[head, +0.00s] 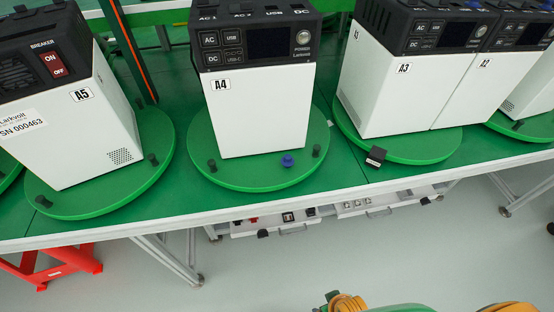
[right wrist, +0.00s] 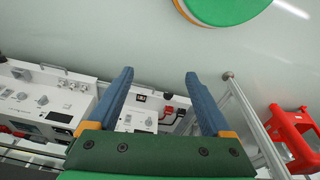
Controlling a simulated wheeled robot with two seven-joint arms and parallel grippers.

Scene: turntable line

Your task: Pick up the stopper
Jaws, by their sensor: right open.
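A small blue stopper (head: 287,161) stands on the green turntable (head: 235,178) in front of the white unit marked A4 (head: 262,115), near the turntable's front rim. The stopper does not show in the right wrist view. My right gripper (right wrist: 160,76) is open and empty in the right wrist view. Its two blue fingers are apart, with the trays under the bench and bare floor beyond them. My left gripper is not in view.
Dark pegs (head: 317,151) stand on the turntables. Units A5 (head: 80,130) and A3 (head: 395,95) stand to either side. A small black block (head: 376,157) sits at the right turntable's front edge. A red stool (head: 55,262) is at lower left.

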